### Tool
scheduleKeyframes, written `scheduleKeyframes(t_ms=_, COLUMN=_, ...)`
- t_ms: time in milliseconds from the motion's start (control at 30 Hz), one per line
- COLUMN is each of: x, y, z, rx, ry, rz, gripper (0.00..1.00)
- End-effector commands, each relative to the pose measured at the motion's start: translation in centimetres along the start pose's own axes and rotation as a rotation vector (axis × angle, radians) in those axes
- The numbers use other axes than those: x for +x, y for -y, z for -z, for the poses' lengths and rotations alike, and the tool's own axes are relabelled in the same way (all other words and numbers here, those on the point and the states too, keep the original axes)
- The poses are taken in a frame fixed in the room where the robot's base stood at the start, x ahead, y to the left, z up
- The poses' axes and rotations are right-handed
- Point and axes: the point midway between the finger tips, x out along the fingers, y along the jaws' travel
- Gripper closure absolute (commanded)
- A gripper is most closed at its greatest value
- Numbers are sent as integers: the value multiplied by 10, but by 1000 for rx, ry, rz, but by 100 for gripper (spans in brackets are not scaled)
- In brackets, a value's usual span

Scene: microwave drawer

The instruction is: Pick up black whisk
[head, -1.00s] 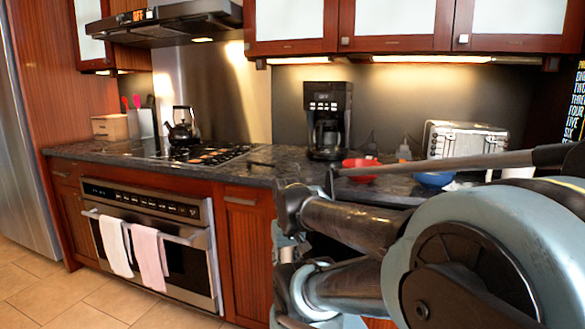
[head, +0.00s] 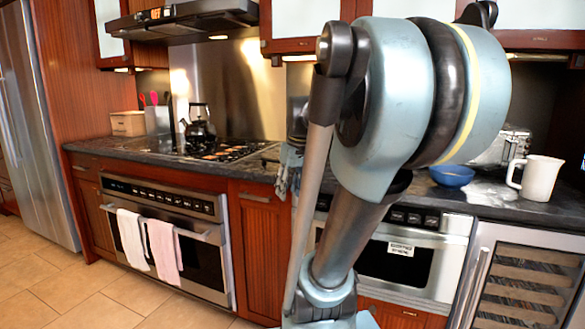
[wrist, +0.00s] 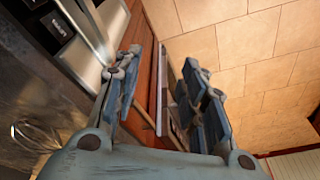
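Wire loops of a whisk (wrist: 34,136) show on the dark countertop at the lower left of the wrist view. Its handle is not clearly visible. My gripper (wrist: 163,72) is open and empty, with its two blue-grey fingers apart. The whisk lies to the left of the fingers, not between them. In the head view my gripper (head: 287,172) shows only in part at the counter's front edge, mostly hidden behind my arm. I cannot make out the whisk in the head view.
A blue bowl (head: 452,175) and a white mug (head: 536,178) stand on the counter (head: 490,205) at right. A built-in oven (head: 165,225) with towels is below. The tiled floor (wrist: 250,60) is clear.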

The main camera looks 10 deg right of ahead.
Motion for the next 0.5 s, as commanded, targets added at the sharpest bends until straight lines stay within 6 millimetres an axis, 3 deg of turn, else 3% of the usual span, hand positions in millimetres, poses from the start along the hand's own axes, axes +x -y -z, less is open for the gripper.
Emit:
scheduleKeyframes(t_ms=33, x=-14, y=-8, z=20, rx=-28, ry=-6, rz=10, gripper=62)
scheduleKeyframes(t_ms=200, x=-51, y=-32, z=81, rx=-141, ry=-31, rz=44, gripper=62)
scheduleKeyframes(t_ms=500, x=-104, y=-84, z=183, rx=-340, ry=-90, rz=92, gripper=62)
